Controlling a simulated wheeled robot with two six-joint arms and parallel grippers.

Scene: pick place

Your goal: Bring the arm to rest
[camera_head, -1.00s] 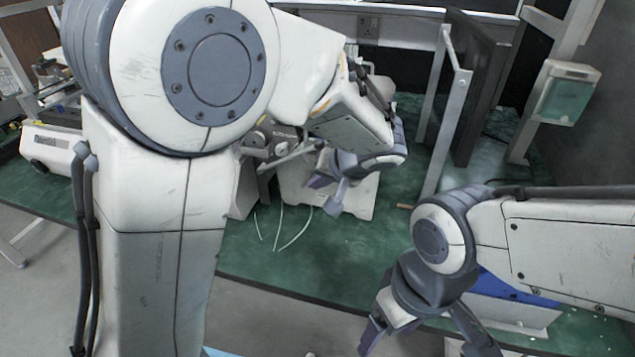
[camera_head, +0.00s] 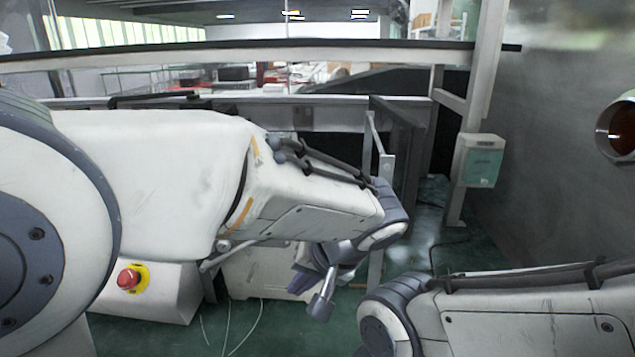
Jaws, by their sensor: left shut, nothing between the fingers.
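My left arm reaches in from the left across the middle of the view. Its gripper (camera_head: 313,292) hangs at the wrist's end, pointing down, shut and empty, in front of a white box-shaped unit (camera_head: 262,273). The wrist and the foreshortened angle hide part of the fingers. My right arm comes in from the right at the lower edge. Its wrist shows at the bottom, but its gripper lies below the frame.
A white box with a red emergency button (camera_head: 128,279) stands at the lower left on the green surface (camera_head: 270,330). Thin white cables lie near it. A metal frame post (camera_head: 376,170) and a dark panel rise behind the left wrist. A green-white wall box (camera_head: 482,161) hangs at right.

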